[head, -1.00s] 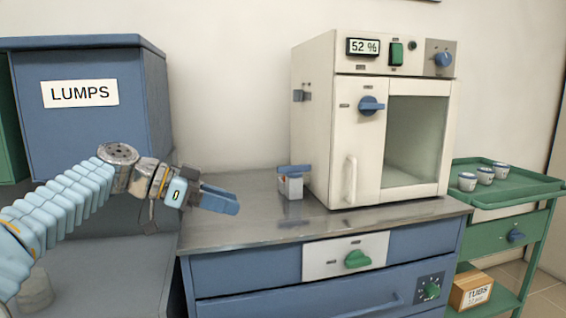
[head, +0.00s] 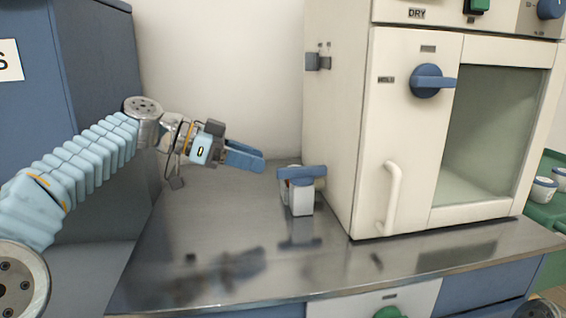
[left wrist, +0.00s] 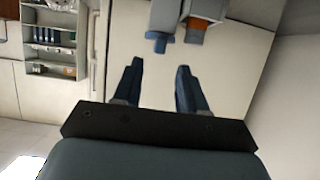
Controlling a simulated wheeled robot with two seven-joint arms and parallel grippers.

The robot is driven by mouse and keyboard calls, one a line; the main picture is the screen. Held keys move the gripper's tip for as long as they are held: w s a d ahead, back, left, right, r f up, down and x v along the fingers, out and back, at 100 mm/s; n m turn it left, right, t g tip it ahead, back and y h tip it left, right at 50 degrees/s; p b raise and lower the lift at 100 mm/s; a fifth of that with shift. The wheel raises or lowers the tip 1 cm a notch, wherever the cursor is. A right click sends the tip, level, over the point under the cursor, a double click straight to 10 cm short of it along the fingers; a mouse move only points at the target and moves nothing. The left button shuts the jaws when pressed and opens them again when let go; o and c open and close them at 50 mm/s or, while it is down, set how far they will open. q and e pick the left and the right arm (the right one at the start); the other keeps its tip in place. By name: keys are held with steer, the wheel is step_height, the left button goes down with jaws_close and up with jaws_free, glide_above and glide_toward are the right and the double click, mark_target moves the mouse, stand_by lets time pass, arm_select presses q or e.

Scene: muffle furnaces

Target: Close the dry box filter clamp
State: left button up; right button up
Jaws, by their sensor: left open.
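The filter clamp is a small white block with a blue lever (head: 303,172) across its top, on the left side of the cream dry box (head: 335,150), low over the steel worktop. A small orange-red part shows at its left. My left gripper (head: 262,161) is open and empty, just left of the lever and slightly higher, apart from it. In the left wrist view the blue lever end (left wrist: 160,40) lies ahead of the gap between my fingers (left wrist: 160,68), with an orange part (left wrist: 195,24) beside it. I cannot tell the clamp's state.
The steel worktop (head: 220,240) is clear in front of the clamp. A blue cabinet (head: 100,70) stands at left. The dry box has a blue knob (head: 427,81) and white door handle (head: 393,195). A grey bracket (head: 318,62) sits on its side above the clamp.

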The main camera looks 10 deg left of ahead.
mark_target(281, 169)
arm_select(q)
steer(key=x, duration=0.6)
steer(key=shift+d+f, duration=0.1)
steer(key=shift+d, duration=0.1)
jaws_close()
